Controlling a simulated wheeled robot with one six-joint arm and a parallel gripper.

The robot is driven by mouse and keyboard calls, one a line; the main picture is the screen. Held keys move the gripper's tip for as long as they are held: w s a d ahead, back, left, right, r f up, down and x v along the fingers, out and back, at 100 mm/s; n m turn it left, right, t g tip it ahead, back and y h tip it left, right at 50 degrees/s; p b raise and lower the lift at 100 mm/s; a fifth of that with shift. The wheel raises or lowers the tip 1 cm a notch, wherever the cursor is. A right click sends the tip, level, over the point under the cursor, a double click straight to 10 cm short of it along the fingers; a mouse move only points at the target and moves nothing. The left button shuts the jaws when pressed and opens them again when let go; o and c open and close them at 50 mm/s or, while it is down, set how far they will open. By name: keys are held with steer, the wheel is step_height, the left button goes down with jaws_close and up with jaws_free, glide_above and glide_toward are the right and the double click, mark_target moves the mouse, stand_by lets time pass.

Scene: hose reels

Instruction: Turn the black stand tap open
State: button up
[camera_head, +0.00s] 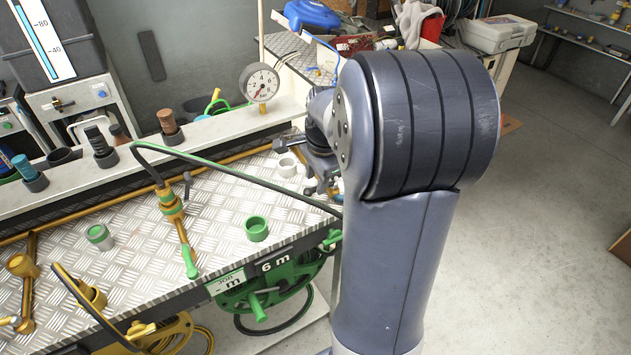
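My gripper (312,176) is at the left of my arm, low over the far right part of the ribbed metal bench top. My arm's large link hides part of it, and its fingers are too small and dark to tell open from shut. A dark lever-like part (288,144) shows just left of my gripper; I cannot tell whether it is the black stand tap or part of my gripper. A small dark upright lever (187,184) stands farther left, behind the brass and green hose fitting (171,204). I cannot tell for sure which part is the black stand tap.
A pressure gauge (260,83) stands at the bench's back edge, its red needle low. A dark hose arches over the bench to the right. Green reel (268,289) hangs below.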

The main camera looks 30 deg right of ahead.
steer(key=shift+w+f, duration=0.2)
steer(key=shift+f, duration=0.9)
jaws_close()
